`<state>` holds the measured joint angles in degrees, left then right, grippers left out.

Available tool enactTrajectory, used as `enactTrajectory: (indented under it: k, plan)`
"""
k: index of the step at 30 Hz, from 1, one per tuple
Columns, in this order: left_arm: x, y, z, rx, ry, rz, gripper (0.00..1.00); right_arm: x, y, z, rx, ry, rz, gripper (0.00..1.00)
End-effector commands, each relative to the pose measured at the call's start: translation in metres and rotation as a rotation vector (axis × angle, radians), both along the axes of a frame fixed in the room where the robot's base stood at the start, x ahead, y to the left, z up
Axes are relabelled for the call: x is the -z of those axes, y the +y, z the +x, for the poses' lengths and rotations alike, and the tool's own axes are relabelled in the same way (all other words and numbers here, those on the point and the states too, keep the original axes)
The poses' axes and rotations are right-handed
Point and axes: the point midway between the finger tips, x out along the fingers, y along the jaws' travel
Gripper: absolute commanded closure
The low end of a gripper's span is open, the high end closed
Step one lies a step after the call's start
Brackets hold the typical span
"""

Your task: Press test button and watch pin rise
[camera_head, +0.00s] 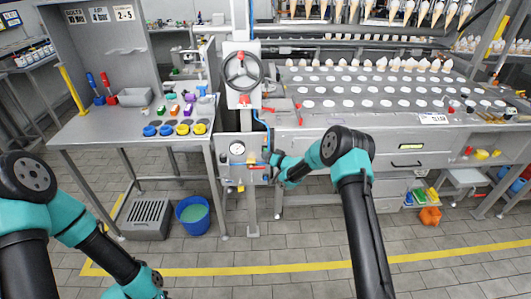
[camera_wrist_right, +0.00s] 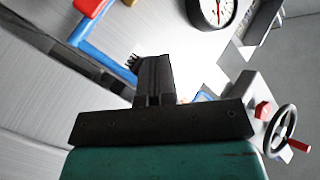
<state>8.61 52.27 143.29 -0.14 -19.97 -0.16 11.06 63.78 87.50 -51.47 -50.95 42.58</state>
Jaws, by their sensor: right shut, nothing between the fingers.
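A grey panel box (camera_head: 226,172) with a round pressure gauge (camera_head: 237,149) stands on the post in the middle of the head view. My right gripper (camera_head: 272,160) is shut and empty at the right side of this box. In the right wrist view, its closed dark fingers (camera_wrist_right: 155,75) point toward a pale surface, with the gauge (camera_wrist_right: 212,10) beyond. I cannot tell whether the fingertips touch anything. I cannot pick out the test button or the pin; the gripper may hide them. My left arm is at the lower left of the head view, its gripper out of frame.
A large handwheel (camera_head: 243,70) sits above the box. A blue hose (camera_head: 264,125) runs beside the post. A small wheel (camera_wrist_right: 280,130) with red parts lies right of the fingers. A workbench (camera_head: 95,128) is left, the machine's cone plate (camera_head: 345,115) right. A blue bucket (camera_head: 193,214) stands on the floor.

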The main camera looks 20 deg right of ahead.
Motion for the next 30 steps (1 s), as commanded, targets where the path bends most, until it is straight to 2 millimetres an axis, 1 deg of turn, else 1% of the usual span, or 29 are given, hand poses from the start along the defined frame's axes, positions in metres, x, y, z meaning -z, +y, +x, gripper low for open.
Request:
enactTrajectory:
  k: [8,21,30]
  plan:
    - [0.000,0.000,0.000,0.000,0.000,0.000,0.57,0.000,0.000,0.000,0.001,-0.001,0.000,1.00]
    - [0.000,0.000,0.000,0.000,0.000,0.000,0.57,0.000,0.004,-0.017,0.000,0.001,0.001,1.00]
    - [0.000,0.000,0.000,0.000,0.000,0.000,0.57,0.000,0.004,-0.018,0.000,0.000,0.000,1.00]
